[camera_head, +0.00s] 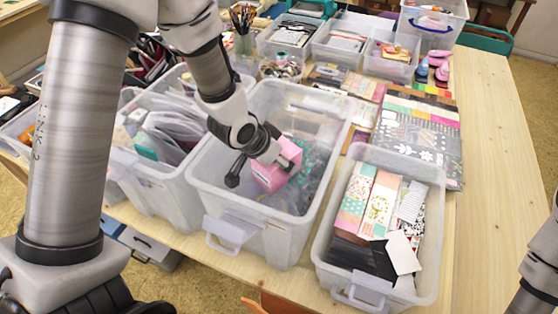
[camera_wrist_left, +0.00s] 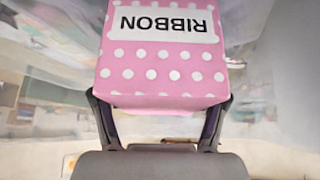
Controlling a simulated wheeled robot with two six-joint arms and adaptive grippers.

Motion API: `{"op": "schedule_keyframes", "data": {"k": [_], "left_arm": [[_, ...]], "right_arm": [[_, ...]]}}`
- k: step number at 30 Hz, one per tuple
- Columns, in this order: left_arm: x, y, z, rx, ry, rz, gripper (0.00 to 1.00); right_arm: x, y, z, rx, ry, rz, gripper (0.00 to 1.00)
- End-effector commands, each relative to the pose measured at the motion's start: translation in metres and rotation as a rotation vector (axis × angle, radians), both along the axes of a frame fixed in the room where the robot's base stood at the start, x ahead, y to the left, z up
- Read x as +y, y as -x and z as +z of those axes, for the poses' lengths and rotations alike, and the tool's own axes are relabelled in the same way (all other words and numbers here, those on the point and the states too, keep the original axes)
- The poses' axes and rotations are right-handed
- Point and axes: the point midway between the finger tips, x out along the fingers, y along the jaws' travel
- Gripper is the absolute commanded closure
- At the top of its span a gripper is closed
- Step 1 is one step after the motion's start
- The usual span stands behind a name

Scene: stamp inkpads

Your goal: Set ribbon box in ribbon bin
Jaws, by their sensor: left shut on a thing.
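The ribbon box (camera_wrist_left: 160,72) is pink with white dots and a white label reading RIBBON, upside down in the left wrist view. It also shows in the head view (camera_head: 272,172). My left gripper (camera_wrist_left: 158,105) is shut on it, with a finger at each side. In the head view my left gripper (camera_head: 255,165) holds the box at the opening of the middle clear plastic bin (camera_head: 214,190), which has teal and dark contents low at its right side. I cannot tell whether the box touches anything inside. The right gripper is out of view.
A clear bin of patterned papers (camera_head: 437,225) stands to the right, and a bin of envelopes and packets (camera_head: 150,190) to the left. Paper pads (camera_head: 425,150) lie behind. Several small bins stand at the back. The wooden table (camera_head: 490,130) is bare at the right.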

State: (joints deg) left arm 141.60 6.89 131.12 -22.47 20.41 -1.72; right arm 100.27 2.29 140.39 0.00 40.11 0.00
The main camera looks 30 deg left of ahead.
Motion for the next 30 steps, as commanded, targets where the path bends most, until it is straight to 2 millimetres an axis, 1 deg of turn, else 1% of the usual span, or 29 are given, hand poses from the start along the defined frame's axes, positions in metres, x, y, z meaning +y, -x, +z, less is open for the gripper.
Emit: {"op": "schedule_keyframes", "data": {"k": [6,9,10,11,12,20,23,24,26,29,30], "left_arm": [[0.0,-0.001,0.0,-0.003,0.0,0.0,0.93],[0.0,-0.001,-0.004,-0.002,-0.001,0.0,0.93],[0.0,0.0,-0.003,-0.002,-0.001,0.0,0.17],[0.0,0.0,-0.002,-0.002,-0.001,0.0,0.07],[0.0,0.0,-0.002,-0.002,-0.001,0.0,0.03],[0.0,0.0,-0.002,-0.002,0.0,-0.001,0.03],[0.0,0.0,0.002,-0.002,-0.001,0.0,0.03],[0.001,0.001,0.003,-0.003,0.0,0.001,0.03],[0.002,0.004,0.01,-0.005,0.001,0.001,0.03],[0.006,0.015,0.028,-0.008,0.002,0.001,0.03],[0.008,0.02,0.037,-0.008,0.003,0.002,0.03]], "right_arm": [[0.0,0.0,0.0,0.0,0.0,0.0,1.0],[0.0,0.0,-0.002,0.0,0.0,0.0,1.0],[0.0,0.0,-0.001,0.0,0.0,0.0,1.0],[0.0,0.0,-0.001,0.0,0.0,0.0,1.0],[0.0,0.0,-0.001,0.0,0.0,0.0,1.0],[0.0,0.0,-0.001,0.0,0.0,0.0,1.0],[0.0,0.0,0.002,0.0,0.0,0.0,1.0],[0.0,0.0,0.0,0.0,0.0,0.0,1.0],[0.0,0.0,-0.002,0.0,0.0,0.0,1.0],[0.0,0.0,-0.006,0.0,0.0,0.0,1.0],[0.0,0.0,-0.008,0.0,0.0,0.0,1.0]]}}
